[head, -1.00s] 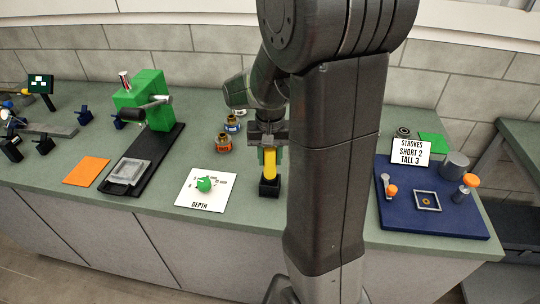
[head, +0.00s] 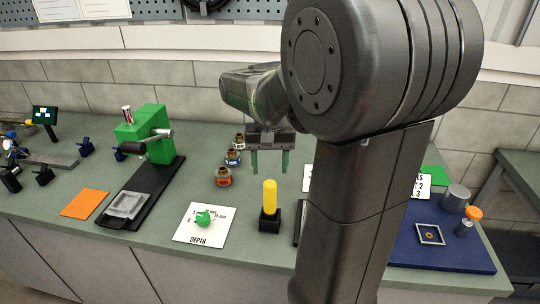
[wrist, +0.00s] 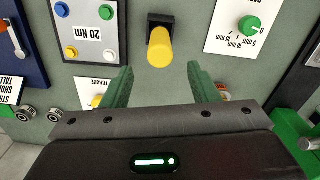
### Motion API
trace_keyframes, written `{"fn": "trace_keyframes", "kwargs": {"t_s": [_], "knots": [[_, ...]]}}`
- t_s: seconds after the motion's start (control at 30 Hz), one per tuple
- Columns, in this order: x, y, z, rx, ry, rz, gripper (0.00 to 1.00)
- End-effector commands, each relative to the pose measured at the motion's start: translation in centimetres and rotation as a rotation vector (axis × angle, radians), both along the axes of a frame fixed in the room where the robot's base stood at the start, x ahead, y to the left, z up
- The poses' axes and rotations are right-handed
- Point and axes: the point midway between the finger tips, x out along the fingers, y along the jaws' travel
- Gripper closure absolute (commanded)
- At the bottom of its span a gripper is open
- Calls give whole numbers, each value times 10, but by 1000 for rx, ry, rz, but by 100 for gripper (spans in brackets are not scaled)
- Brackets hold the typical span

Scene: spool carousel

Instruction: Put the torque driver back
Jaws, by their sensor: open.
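The torque driver, with a yellow handle (head: 269,197), stands upright in a small black holder (head: 269,222) on the green bench. My gripper (head: 270,172) is open and empty, above and behind the driver, apart from it. In the wrist view the yellow handle (wrist: 160,48) shows in its black holder (wrist: 158,21), beyond the two green fingers (wrist: 165,84) and roughly centred between them. The driver's lower end is hidden inside the holder.
Left of the holder lies the white DEPTH card (head: 190,234) with a green knob (head: 203,217). Several small spools (head: 223,177) stand behind. A green press (head: 150,135) is farther left. A blue tray (head: 440,245) with loose parts is at right, partly behind my arm.

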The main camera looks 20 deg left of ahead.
Motion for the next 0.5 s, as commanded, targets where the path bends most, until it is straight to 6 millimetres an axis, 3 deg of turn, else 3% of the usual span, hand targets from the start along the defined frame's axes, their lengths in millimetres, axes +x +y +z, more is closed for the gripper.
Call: {"fn": "trace_keyframes", "kwargs": {"t_s": [0.2,0.5], "knots": [[0,0,26,0,0,0,46],[0,0,30,0,1,0,46]]}}
